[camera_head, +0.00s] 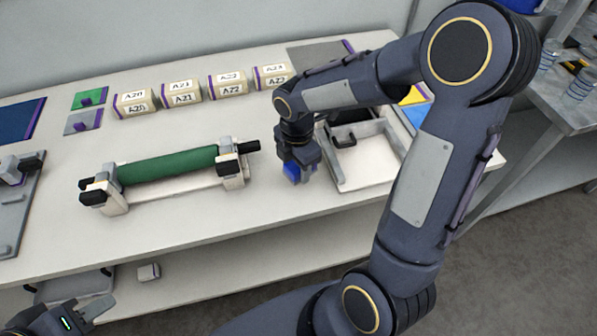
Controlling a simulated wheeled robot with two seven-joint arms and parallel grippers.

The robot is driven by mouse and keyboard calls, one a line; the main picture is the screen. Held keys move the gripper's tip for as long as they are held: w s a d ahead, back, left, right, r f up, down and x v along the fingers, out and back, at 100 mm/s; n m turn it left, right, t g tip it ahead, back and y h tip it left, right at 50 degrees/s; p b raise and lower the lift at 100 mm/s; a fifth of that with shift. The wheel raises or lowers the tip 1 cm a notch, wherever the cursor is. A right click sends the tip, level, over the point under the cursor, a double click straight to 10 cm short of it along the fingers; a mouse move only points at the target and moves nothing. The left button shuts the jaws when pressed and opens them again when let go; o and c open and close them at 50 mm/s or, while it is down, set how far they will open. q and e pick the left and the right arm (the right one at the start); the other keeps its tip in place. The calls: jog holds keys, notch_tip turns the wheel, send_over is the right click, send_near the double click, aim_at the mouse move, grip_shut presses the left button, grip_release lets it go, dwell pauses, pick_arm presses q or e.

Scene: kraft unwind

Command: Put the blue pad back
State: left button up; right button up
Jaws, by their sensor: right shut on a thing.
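My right gripper (296,172) points down over the table, between the green roll and the white tray. It is shut on a small blue piece, which appears to be the blue pad (291,172); the fingers hide much of it. I cannot tell whether the pad touches the table. A green pad (88,98) and a grey pad (82,122), each with a purple grip, lie at the back left of the table. My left gripper (90,312) is at the lower left corner, below the table's front edge, partly cut off; its opening is unclear.
The green roll (168,164) rests in a white stand left of my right gripper. The white tray (362,175) stands to its right, partly behind my arm. Several labelled boxes (181,94) line the back. A dark blue sheet (18,120) lies far left. Table front (235,215) is clear.

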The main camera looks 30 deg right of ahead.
aim_at(298, 174)
jog(key=shift+w+d+f, duration=0.1)
jog(key=shift+d+f, duration=0.05)
jog(key=shift+f, duration=0.8)
jog(key=shift+w+d+f, duration=0.1)
jog(key=shift+d+f, duration=0.05)
jog(key=shift+f, duration=0.8)
jog(key=shift+f+b, duration=0.2)
jog(key=shift+b, duration=0.1)
jog(key=o, duration=1)
jog(key=shift+o, duration=0.2)
jog(key=shift+r, duration=0.15)
